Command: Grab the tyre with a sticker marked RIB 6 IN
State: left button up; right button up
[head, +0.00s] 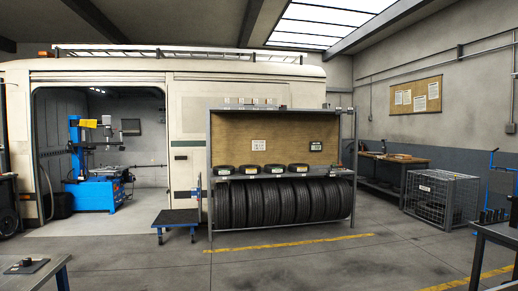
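A rack (209,170) stands against the van, right of the picture's middle. Several small dark tyres lie flat on its shelf: one at the left (222,170), one beside it (249,169), and two further right (273,169) and (298,168). Small pale stickers show on them, too small to read, so I cannot tell which is marked RIB 6 IN. A row of large upright tyres (285,203) fills the rack below the shelf. Neither of my grippers is in view.
A low blue-legged trolley (176,217) stands left of the rack. A wire cage (439,198) and a workbench (392,157) are at the right. Table corners (30,268) and (497,234) enter at both lower sides. The floor (270,265) before the rack is clear.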

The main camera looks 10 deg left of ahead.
aim_at(274, 168)
jog(key=u, duration=0.6)
jog(key=i, duration=5.7)
jog(key=z, duration=1.95)
jog(key=i, duration=0.6)
jog(key=u, duration=1.5)
